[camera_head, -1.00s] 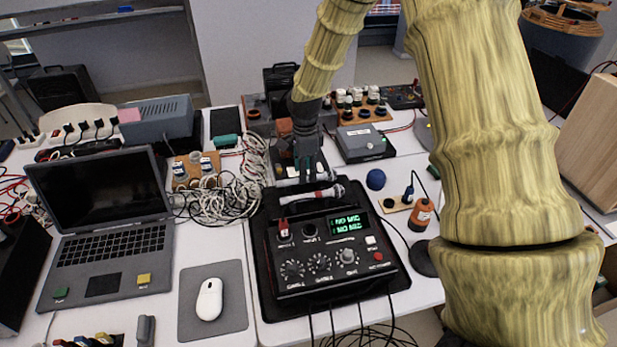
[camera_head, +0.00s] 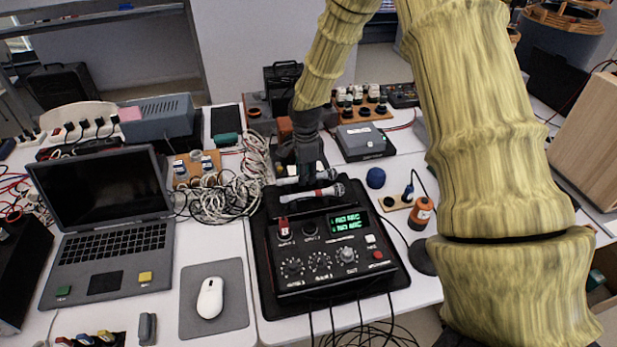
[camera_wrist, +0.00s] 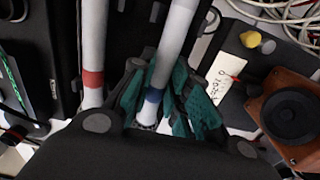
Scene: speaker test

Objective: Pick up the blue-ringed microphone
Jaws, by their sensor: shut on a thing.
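The blue-ringed microphone (camera_wrist: 176,45) has a pale grey handle with a dark blue band. In the head view it (camera_head: 287,181) lies just behind the red-ringed one, partly covered by my fingers. My gripper (camera_wrist: 160,98) is shut on its handle near the blue band, with teal finger pads on both sides. In the head view my gripper (camera_head: 306,178) points down behind the mixer. I cannot tell whether the microphone is clear of its support. The red-ringed microphone (camera_wrist: 93,45) lies beside it, outside the fingers; it also shows in the head view (camera_head: 312,193).
The black mixer (camera_head: 320,262) with a green display stands in front of the microphones. A tangle of white cables (camera_head: 232,190) lies left, beside a laptop (camera_head: 110,235). A blue ball (camera_head: 376,178) and an orange-capped part (camera_head: 421,212) stand to the right.

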